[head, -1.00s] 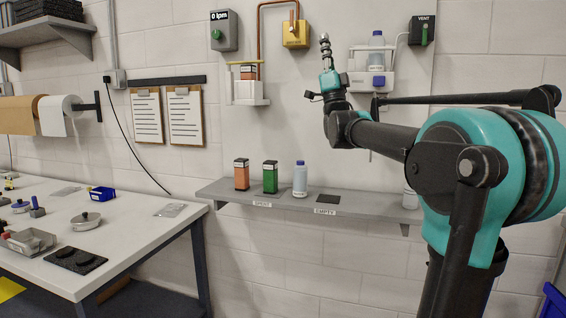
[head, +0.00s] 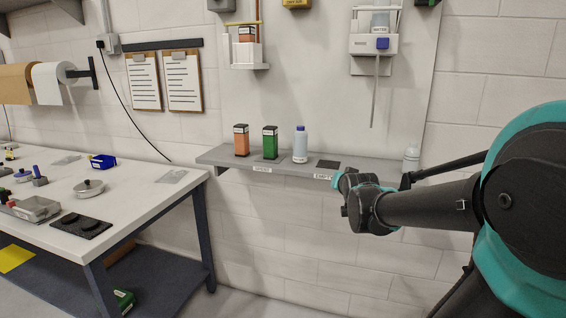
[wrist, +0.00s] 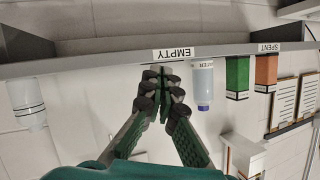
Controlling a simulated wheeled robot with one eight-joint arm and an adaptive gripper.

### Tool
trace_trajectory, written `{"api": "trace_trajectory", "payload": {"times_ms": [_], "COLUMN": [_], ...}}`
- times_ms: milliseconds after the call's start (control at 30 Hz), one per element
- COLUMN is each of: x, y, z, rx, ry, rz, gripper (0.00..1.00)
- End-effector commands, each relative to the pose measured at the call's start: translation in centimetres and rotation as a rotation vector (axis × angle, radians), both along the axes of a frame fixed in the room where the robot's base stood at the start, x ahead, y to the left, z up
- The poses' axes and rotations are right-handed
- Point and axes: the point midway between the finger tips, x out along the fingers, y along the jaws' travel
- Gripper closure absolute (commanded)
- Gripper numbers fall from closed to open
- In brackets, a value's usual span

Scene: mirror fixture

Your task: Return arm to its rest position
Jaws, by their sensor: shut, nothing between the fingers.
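My arm (head: 425,207) reaches in from the right in the head view, its end low in front of the wall shelf's right part. My gripper's fingers are hidden there behind the wrist. In the wrist view my gripper (wrist: 163,78) shows from behind, its two green-padded fingers closed together at the tips with nothing between them. The picture is upside down, and the fingertips overlap the shelf edge near the EMPTY label (wrist: 173,54).
The wall shelf (head: 225,158) holds an orange box (head: 241,142), a green box (head: 270,143), a blue-white bottle (head: 300,146), a dark pad (head: 328,164) and a pale bottle (head: 411,157). A workbench (head: 135,207) stands left. Wall holders hang above the shelf.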

Motion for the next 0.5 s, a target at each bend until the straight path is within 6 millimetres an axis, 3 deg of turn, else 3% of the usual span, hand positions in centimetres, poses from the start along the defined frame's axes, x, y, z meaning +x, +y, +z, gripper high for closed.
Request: {"api": "trace_trajectory", "payload": {"times_ms": [33, 100, 300, 500], "x": [-2.0, -4.9, -14.5, -22.8], "y": [-0.2, -0.5, -0.9, -0.9], "z": [-2.9, -6.9, -16.6, -22.5], "rx": [-0.029, -0.069, -0.165, -0.219], "ry": [0.079, 0.194, 0.509, 0.742], "rz": [0.007, 0.023, 0.100, 0.185], "gripper": [1.00, 1.00, 1.00, 1.00]}}
